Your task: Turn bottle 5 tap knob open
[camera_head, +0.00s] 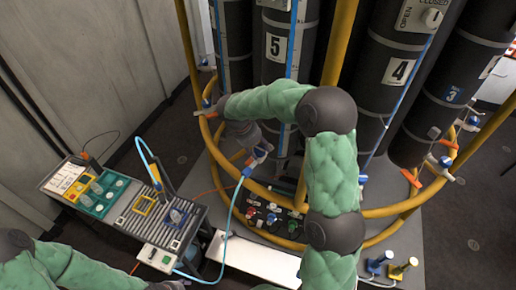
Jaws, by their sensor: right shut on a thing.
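Bottle 5 (270,62) is a tall dark cylinder with a white "5" label, standing upright in the rack at the upper middle. My right arm, in a green sleeve, rises from the bottom middle and bends left across the front of the bottles.
Yellow rails (340,40) surround the bottles. Bottle 4 (392,75) stands to the right. A blue hose (232,205) runs from near the knob down to a grey bench (190,215) with a green tray (103,195). Orange-handled taps (434,132) line the rack.

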